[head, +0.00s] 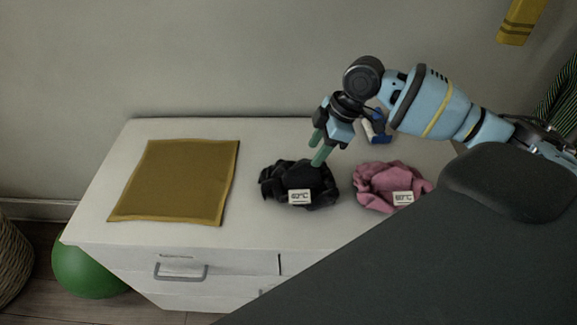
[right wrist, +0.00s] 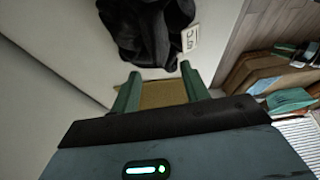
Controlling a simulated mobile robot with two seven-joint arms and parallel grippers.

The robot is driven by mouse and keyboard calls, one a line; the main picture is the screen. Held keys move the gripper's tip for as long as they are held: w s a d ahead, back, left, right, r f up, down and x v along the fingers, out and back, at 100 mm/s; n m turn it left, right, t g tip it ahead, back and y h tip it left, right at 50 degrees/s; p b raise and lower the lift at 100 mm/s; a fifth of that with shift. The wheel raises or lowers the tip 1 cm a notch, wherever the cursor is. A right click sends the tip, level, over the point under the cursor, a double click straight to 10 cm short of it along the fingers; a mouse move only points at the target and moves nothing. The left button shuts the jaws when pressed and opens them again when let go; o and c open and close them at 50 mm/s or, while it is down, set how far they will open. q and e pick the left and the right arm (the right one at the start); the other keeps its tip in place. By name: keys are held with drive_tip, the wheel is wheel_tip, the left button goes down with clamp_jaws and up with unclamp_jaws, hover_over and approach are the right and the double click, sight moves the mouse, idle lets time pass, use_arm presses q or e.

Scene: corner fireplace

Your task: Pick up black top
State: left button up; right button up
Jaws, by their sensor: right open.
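The black top (head: 300,181) lies crumpled on the white dresser, with a small white label on its front. It also shows in the right wrist view (right wrist: 145,30), ahead of the fingertips. My right gripper (head: 318,150) is open and empty. Its green fingers point down over the black top, near its upper right edge. In the right wrist view the two green fingers (right wrist: 158,88) stand apart with nothing between them. I cannot tell whether a fingertip touches the cloth. My left gripper is not in view.
A pink crumpled garment (head: 388,187) with a label lies right of the black top. A mustard cloth (head: 178,182) lies flat on the left of the white dresser (head: 245,235). A blue and white item (head: 377,128) sits behind. A green ball (head: 88,270) is on the floor.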

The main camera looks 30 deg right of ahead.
sight(305, 166)
drive_tip(key=shift+w+d, duration=0.1)
drive_tip(key=shift+w, duration=0.35)
drive_tip(key=shift+s+f, duration=0.1)
drive_tip(key=shift+s, duration=0.15)
drive_tip(key=shift+a+f, duration=0.25)
drive_tip(key=shift+f, duration=0.1)
drive_tip(key=shift+w+a+f, duration=0.2)
drive_tip(key=shift+f, duration=0.6)
drive_tip(key=x, duration=0.5)
drive_tip(key=shift+d+f, duration=0.1)
drive_tip(key=shift+d, duration=0.05)
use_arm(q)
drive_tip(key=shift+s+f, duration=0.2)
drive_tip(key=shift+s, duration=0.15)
use_arm(e)
clamp_jaws()
